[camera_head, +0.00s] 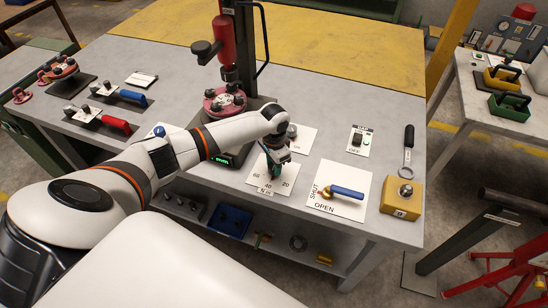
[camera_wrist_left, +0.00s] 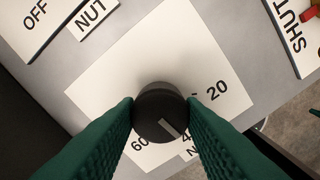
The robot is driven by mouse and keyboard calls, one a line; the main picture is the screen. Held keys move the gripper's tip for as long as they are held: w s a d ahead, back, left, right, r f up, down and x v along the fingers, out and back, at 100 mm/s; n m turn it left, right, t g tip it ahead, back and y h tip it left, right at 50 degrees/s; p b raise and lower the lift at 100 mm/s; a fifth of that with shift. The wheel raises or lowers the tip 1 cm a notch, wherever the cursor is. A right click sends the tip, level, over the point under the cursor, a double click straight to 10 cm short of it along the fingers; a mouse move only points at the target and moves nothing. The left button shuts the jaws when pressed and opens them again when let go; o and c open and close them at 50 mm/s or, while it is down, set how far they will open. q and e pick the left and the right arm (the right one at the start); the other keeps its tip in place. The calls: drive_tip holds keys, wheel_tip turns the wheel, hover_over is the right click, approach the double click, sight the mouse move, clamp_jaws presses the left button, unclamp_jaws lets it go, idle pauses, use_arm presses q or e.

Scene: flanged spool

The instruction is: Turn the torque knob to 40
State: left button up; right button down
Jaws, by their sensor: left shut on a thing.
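The torque knob (camera_wrist_left: 158,112) is a round black knob with a pale pointer line. It sits on a white dial card (camera_wrist_left: 105,72) marked 20, 40 and 60; the card also shows in the head view (camera_head: 258,181). In the left wrist view the line points down and slightly right, roughly toward the 40, which a finger partly hides. My left gripper (camera_wrist_left: 160,115) has green ribbed fingers shut on the knob from both sides. In the head view the left gripper (camera_head: 274,167) covers the knob from above. My right gripper is not in view.
Right of the dial, a blue-handled valve (camera_head: 347,191) sits on a SHUT/OPEN card. A yellow block (camera_head: 402,196) and a wrench (camera_head: 408,150) lie further right. A flanged spool (camera_head: 225,100) stands behind my left arm. Small switch cards (camera_head: 359,138) lie behind the dial.

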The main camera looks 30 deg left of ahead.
use_arm(q)
drive_tip(key=shift+m, duration=0.5)
drive_tip(key=o, duration=1)
wheel_tip(320, 180, up, 12)
drive_tip(key=b, duration=0.1)
idle(0.5)
